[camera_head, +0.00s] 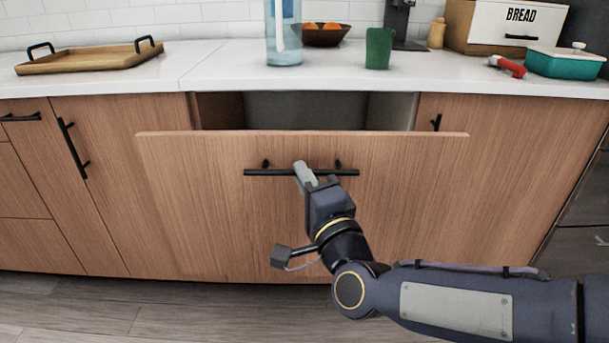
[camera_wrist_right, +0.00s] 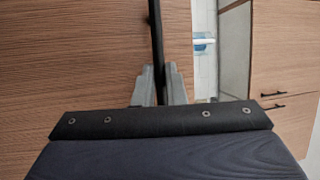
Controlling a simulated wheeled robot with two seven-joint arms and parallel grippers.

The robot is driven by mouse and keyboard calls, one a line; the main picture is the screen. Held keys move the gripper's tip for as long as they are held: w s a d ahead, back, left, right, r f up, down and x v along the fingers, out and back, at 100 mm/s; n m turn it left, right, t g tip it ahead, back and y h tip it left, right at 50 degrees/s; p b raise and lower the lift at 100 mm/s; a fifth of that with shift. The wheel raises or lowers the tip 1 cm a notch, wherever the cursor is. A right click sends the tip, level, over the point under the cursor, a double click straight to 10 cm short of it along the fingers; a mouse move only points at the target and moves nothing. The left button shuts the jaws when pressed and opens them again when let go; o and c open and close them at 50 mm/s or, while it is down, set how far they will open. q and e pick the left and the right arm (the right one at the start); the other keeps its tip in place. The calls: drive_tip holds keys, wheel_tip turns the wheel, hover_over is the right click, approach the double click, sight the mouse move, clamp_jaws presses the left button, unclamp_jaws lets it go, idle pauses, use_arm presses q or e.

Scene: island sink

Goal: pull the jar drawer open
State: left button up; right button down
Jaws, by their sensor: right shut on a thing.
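The jar drawer (camera_head: 220,205) has a wide wooden front and stands pulled out from the counter, with a dark gap and a grey inside showing behind its top edge. Its black bar handle (camera_head: 268,172) runs across the upper part of the front. My right gripper (camera_head: 304,174) is shut on the handle near its middle. In the right wrist view the handle (camera_wrist_right: 157,40) passes between the two grey fingers of my right gripper (camera_wrist_right: 160,85). The drawer's contents are hidden in the head view. My left gripper is not in view.
The white counter (camera_head: 150,72) carries a wooden tray (camera_head: 85,62), a blue bottle (camera_head: 284,40), a green cup (camera_head: 378,48), a fruit bowl (camera_head: 325,36), a bread box (camera_head: 505,25) and a teal dish (camera_head: 562,62). Closed cabinets flank the drawer. The wooden floor (camera_head: 60,305) in front looks clear.

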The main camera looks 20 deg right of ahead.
drive_tip(key=shift+s, duration=0.15)
drive_tip(key=c, duration=1.5)
unclamp_jaws()
drive_tip(key=p+v, duration=0.1)
drive_tip(key=v, duration=0.6)
drive_tip(key=shift+s+f, duration=0.15)
drive_tip(key=shift+s, duration=0.25)
